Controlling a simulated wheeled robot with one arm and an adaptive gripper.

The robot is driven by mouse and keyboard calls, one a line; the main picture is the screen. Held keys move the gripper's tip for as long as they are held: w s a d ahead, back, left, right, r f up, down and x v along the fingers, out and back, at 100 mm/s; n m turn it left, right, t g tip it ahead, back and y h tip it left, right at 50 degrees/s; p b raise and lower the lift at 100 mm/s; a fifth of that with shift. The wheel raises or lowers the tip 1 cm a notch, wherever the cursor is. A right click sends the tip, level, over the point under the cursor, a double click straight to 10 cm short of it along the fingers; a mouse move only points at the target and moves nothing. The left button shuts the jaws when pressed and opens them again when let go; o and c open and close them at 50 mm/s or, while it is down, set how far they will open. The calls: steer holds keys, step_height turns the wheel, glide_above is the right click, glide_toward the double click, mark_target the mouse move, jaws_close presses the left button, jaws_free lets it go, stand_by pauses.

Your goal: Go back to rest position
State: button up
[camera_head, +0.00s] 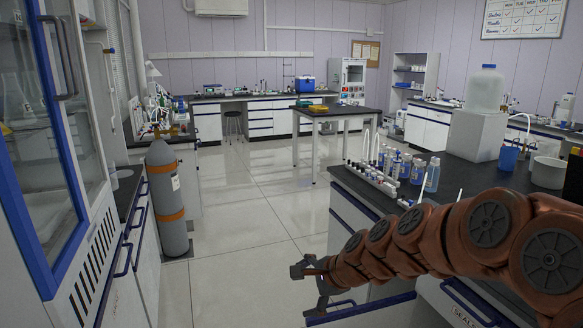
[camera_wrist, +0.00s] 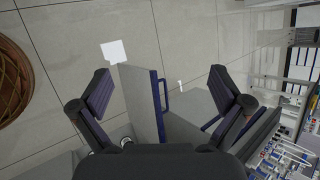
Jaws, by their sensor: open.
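My gripper (camera_head: 308,275) is at the end of my orange arm, which reaches in from the right in the head view. It hangs in front of the bench drawers, low over the aisle, with nothing in it. In the wrist view my gripper (camera_wrist: 160,103) shows two dark fingers spread wide, with floor and a grey cabinet side with a blue handle (camera_wrist: 165,95) behind the gap. No object is between the fingers.
A dark-topped bench (camera_head: 345,178) with several bottles (camera_head: 418,170) stands close beside my arm. A grey gas cylinder (camera_head: 167,205) stands at the left by a glass-doored cabinet (camera_head: 40,130). The tiled aisle (camera_head: 250,215) between is clear. A table (camera_head: 335,113) stands farther back.

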steer(key=s+d+r+n+g+h+p, duration=0.1)
steer(key=s+d+n, duration=0.3)
steer(key=s, duration=0.8)
steer(key=s+d+r+n+g+h+p, duration=0.2)
steer(key=s+d+n, duration=0.3)
steer(key=s, duration=0.7)
steer(key=s+d+r+n+g+h+p, duration=0.2)
steer(key=s+d+n+g+h+p, duration=0.1)
steer(key=s, duration=0.8)
steer(key=d+n+g, duration=0.1)
steer(key=d+n, duration=0.1)
steer(key=d, duration=0.1)
steer(key=shift+s, duration=0.4)
